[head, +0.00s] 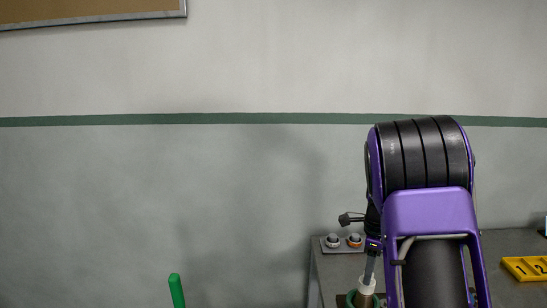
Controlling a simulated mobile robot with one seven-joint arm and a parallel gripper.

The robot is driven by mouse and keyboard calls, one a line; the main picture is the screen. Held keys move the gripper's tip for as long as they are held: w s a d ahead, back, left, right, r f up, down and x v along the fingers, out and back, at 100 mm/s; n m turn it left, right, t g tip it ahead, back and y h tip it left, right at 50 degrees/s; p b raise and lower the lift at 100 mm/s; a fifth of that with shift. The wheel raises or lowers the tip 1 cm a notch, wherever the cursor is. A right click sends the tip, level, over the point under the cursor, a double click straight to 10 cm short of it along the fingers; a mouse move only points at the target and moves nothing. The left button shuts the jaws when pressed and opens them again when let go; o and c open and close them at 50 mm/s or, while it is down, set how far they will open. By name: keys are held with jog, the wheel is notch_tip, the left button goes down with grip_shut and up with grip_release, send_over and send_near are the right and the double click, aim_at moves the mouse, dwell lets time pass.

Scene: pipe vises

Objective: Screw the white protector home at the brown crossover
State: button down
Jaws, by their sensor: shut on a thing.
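My arm reaches over the right side of the head view, and my gripper (369,272) points down near the bottom edge. A white protector (366,286) sits at the fingertips, and my gripper is shut on it. A brownish piece, seemingly the brown crossover (363,300), shows directly under the protector at the picture's lower edge. The two look in line, but I cannot tell how far the protector is threaded on. The lower part of the brown piece is cut off by the frame, and my arm hides what lies to its right.
A grey table (340,262) stands behind. A green upright bar (176,291) stands at lower left.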

jog(key=m, duration=0.7)
jog(key=c, duration=0.5)
grip_release()
jog(key=shift+r, duration=1.1)
